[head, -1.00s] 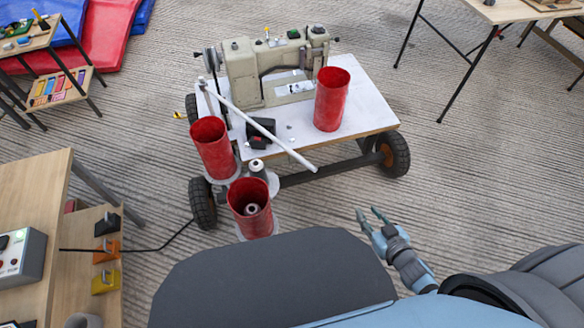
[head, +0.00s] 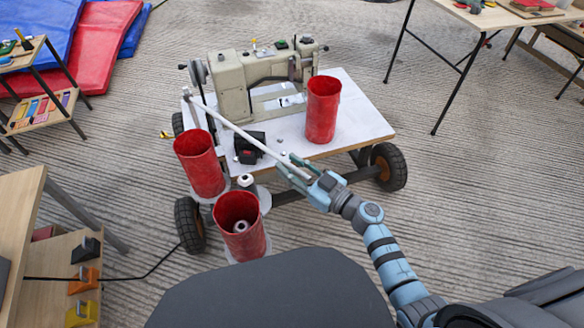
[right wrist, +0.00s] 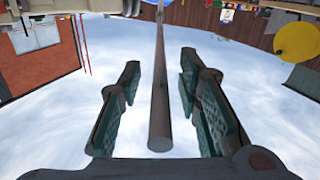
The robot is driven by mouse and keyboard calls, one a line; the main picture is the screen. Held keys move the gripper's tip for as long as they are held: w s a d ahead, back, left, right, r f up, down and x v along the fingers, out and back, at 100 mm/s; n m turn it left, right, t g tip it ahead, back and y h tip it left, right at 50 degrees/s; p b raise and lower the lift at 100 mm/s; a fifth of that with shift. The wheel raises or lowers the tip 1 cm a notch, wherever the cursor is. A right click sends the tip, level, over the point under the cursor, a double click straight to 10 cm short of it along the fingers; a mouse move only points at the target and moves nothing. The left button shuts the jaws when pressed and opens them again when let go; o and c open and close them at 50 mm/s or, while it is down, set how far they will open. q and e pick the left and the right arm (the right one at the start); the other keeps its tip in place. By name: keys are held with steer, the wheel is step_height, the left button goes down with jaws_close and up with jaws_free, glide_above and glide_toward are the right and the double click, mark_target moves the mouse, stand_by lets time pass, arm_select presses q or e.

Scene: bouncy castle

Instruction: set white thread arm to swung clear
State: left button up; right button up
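The white thread arm (head: 240,131) is a thin pale rod. It runs from a post at the sewing machine cart's left edge, slanting across the front of the cart above the black switch box. My right gripper (head: 290,163) is at the rod's free end, near the cart's front edge. In the right wrist view the rod (right wrist: 159,90) lies between the two green-padded fingers (right wrist: 160,62), with a gap on both sides. The gripper is open around it. My left gripper is not in view.
The beige sewing machine (head: 235,85) stands on the white-topped wheeled cart (head: 350,118). A wooden bench (head: 20,215) is at left.

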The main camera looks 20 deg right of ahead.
steer(key=shift+c, duration=0.4)
jaws_close()
steer(key=shift+w, duration=0.1)
